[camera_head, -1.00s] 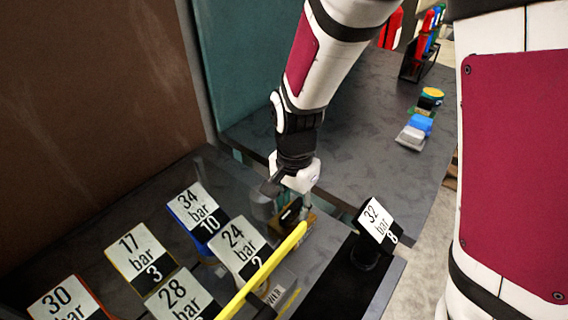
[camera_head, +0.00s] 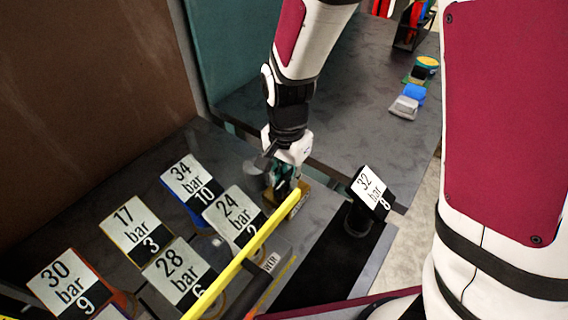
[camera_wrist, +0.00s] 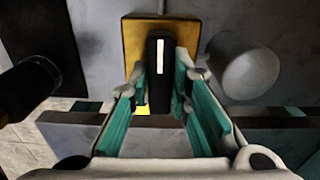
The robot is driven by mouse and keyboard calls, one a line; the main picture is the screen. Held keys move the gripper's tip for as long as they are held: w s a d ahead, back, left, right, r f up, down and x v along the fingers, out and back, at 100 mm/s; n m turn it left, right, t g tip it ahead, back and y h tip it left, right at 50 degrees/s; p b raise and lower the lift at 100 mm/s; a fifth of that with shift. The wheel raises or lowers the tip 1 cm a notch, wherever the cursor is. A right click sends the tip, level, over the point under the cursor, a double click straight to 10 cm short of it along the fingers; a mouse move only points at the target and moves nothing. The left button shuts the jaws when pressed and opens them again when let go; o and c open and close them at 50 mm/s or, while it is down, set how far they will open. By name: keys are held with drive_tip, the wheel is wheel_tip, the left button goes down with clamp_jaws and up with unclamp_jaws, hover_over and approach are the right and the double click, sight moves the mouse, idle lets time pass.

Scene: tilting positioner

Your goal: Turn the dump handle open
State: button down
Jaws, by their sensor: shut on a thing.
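The dump handle (camera_wrist: 160,75) is a black bar with a white stripe, on a brass-coloured plate (camera_wrist: 133,40) in the wrist view. My gripper (camera_wrist: 162,88) has its teal-padded fingers on both sides of the bar and is shut on it. In the head view my gripper (camera_head: 284,182) is down at the brass block (camera_head: 302,196), behind the far end of the yellow bar. There the handle is mostly hidden by the fingers.
Several pressure cards stand left of the yellow bar (camera_head: 250,248), including a 24 bar card (camera_head: 233,208). A 32 bar card (camera_head: 371,190) stands at right on a black post. A pale cylinder (camera_wrist: 248,68) is close right of the handle in the wrist view.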

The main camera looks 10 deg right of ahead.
drive_tip(key=n, duration=0.8)
drive_tip(key=shift+n+p, duration=0.35)
drive_tip(key=shift+n, duration=0.05)
drive_tip(key=n, duration=0.4)
drive_tip(key=shift+n, duration=0.3)
drive_tip(key=shift+n+p, duration=0.55)
drive_tip(key=shift+n, duration=1.45)
drive_tip(key=c, duration=1.5)
unclamp_jaws()
